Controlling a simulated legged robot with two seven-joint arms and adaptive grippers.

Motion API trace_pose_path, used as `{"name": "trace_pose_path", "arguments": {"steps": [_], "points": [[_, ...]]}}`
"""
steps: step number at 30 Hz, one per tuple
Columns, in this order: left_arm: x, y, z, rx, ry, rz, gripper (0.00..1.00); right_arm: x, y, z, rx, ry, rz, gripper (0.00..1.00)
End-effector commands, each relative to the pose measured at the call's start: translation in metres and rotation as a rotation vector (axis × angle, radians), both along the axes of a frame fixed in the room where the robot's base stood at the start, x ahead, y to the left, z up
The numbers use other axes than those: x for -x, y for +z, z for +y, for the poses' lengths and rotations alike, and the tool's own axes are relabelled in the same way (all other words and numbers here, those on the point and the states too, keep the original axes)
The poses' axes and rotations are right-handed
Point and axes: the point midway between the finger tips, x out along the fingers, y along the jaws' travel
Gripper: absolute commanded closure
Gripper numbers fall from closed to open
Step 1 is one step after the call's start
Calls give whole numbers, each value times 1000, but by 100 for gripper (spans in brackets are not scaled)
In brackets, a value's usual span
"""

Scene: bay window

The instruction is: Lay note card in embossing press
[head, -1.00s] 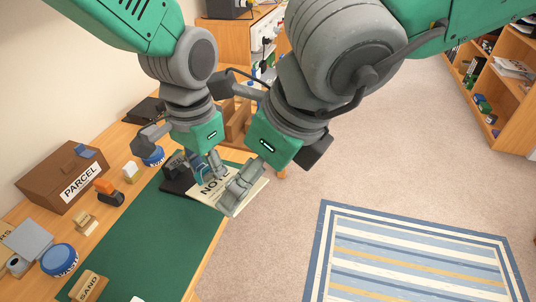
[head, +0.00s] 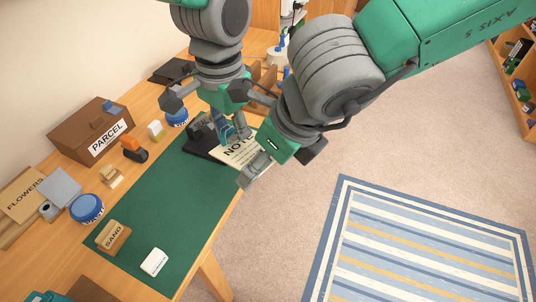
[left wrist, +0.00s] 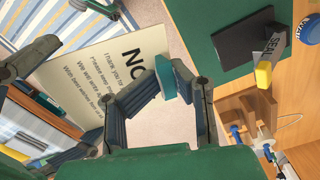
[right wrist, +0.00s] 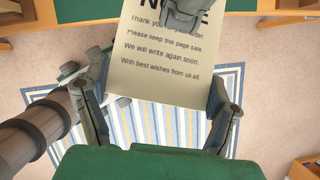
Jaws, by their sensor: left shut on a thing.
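The note card (head: 240,155) is cream with printed lines and a bold heading, and it also shows in the left wrist view (left wrist: 88,75) and right wrist view (right wrist: 160,60). My left gripper (head: 232,132) is shut on its heading end, beside the press. My right gripper (head: 255,170) is by the card's other end; in the right wrist view its fingers (right wrist: 160,80) stand wide apart on either side of the card. The black embossing press (head: 200,145) stands on the green mat's far end; in the left wrist view it shows beside a SEAL label (left wrist: 275,42), apart from the card.
The green mat (head: 165,205) covers the desk, with a sand block (head: 113,236) and a white block (head: 154,262) near its front. A parcel box (head: 90,130), a stamp (head: 135,148) and a blue round tin (head: 87,208) stand along the left. Open floor and a striped rug (head: 420,245) lie right.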

Motion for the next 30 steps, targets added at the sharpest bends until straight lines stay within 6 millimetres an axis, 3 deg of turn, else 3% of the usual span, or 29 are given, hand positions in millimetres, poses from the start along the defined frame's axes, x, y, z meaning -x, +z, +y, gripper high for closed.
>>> {"name": "trace_pose_path", "arguments": {"steps": [3, 4, 6, 7, 17, 30], "points": [[0, 0, 0, 1, 0, -1, 100, 0, 0, 0, -1, 0, 0, 48], [0, 0, 0, 1, 0, -1, 77, 0, 0, 0, -1, 0, 0, 48], [0, 0, 0, 1, 0, -1, 52, 0, 0, 0, -1, 0, 0, 48], [0, 0, 0, 1, 0, -1, 50, 0, 0, 0, -1, 0, 0, 48], [0, 6, -1, 1, 0, 0, 50, 0, 1, 1, -1, 1, -2, 48], [-2, 69, -1, 1, 1, -2, 50, 0, 0, 0, -1, 0, -1, 48]]}}
